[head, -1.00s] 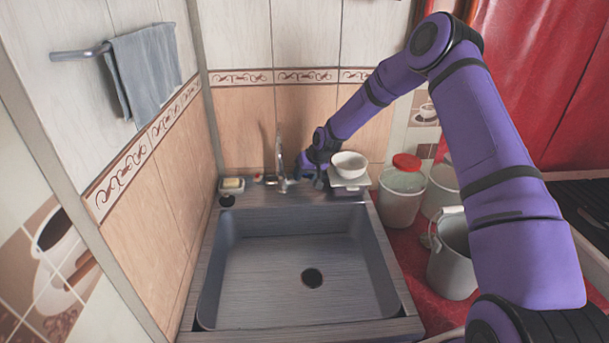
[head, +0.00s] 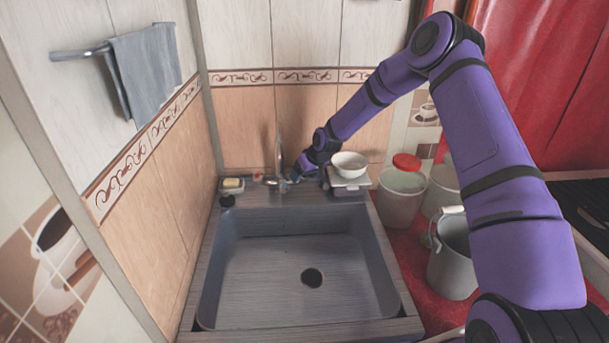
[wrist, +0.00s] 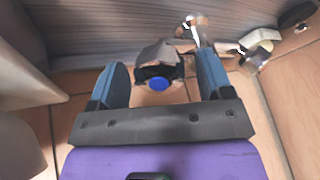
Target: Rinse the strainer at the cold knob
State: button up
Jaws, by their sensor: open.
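The cold knob (wrist: 158,83), a grey metal knob with a blue cap, is between the fingers of my gripper (wrist: 163,72) in the wrist view. The fingers are open on either side of it, with gaps showing; I see no grip. In the head view my gripper (head: 297,177) is at the back rim of the sink, just right of the faucet (head: 281,165), and the cold knob is hidden or too small to tell. The sink (head: 265,275) is empty, with a dark drain. I cannot make out a strainer.
A white bowl (head: 349,160) sits on a small scale (head: 350,182) right beside my gripper. A soap dish (head: 232,185) is left of the faucet. Buckets (head: 400,195) stand right of the sink. A grey towel (head: 147,70) hangs on the left wall.

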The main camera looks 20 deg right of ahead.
jog(key=v, duration=1)
jog(key=shift+r, duration=0.4)
jog(key=shift+s+d+r, duration=0.1)
jog(key=shift+d, duration=0.05)
jog(key=s+d+r+h, duration=0.1)
jog(key=s+r+h, duration=0.3)
jog(key=s+r, duration=1.8)
jog(key=s+d+r+m, duration=0.1)
jog(key=s+r, duration=0.2)
jog(key=s, duration=0.9)
jog(key=s+d+r+m, duration=0.1)
jog(key=s+r, duration=0.3)
jog(key=s, duration=0.9)
jog(key=shift+d+m+t, duration=0.25)
jog(key=shift+m+t, duration=0.05)
jog(key=shift+m, duration=0.5)
jog(key=o, duration=0.3)
jog(key=shift+s, duration=0.5)
